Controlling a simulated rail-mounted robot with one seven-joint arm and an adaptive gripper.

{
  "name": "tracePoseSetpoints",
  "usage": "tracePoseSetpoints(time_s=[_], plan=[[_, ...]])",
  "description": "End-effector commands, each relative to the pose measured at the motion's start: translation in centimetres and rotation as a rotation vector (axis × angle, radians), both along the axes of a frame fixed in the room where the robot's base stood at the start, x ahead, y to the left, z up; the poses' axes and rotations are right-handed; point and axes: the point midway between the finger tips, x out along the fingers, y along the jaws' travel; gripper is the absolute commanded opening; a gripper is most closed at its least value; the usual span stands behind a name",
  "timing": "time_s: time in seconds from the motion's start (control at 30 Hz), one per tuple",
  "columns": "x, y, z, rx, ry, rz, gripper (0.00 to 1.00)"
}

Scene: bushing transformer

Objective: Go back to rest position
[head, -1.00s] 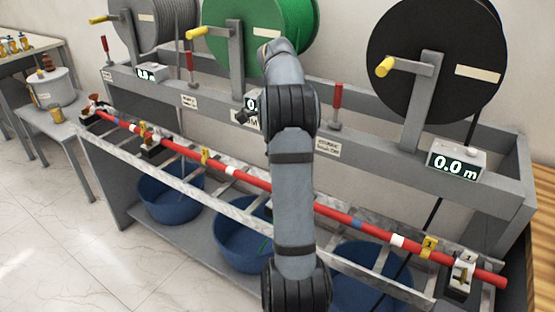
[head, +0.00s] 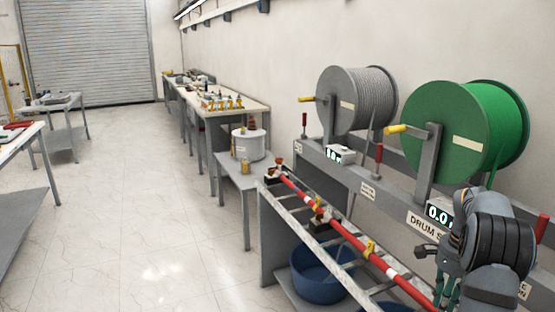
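My arm (head: 488,245) shows at the lower right of the head view, folded in front of the drum stand. My gripper (head: 446,286) appears as a small part beside the dark joint, largely hidden by the arm. Its fingertips cannot be made out, so I cannot tell whether it is open or shut. I see nothing clearly held. The red measuring rail (head: 348,238) runs behind and left of the gripper; I cannot tell the gap between them.
The drum stand (head: 345,182) carries a grey cable drum (head: 357,103) and a green cable drum (head: 463,128). A blue tub (head: 318,278) sits below. A side table (head: 243,170) holds a round grey container (head: 248,147). The tiled floor (head: 135,220) at left is clear.

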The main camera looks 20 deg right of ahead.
Motion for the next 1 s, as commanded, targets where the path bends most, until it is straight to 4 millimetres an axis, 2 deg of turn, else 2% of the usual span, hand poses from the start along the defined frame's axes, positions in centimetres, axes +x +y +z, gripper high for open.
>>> tracePoseSetpoints(time_s=[0.1,0.27,0.57,1.0], plan=[[-0.1,0.1,-2.5,0.004,0.003,-0.001,0.20],[-0.1,0.1,-4.9,0.003,0.002,0.000,0.20],[0.0,-0.1,-4.7,0.000,-0.001,0.085,0.20],[0.0,0.0,-4.9,0.000,0.000,0.064,0.20]])
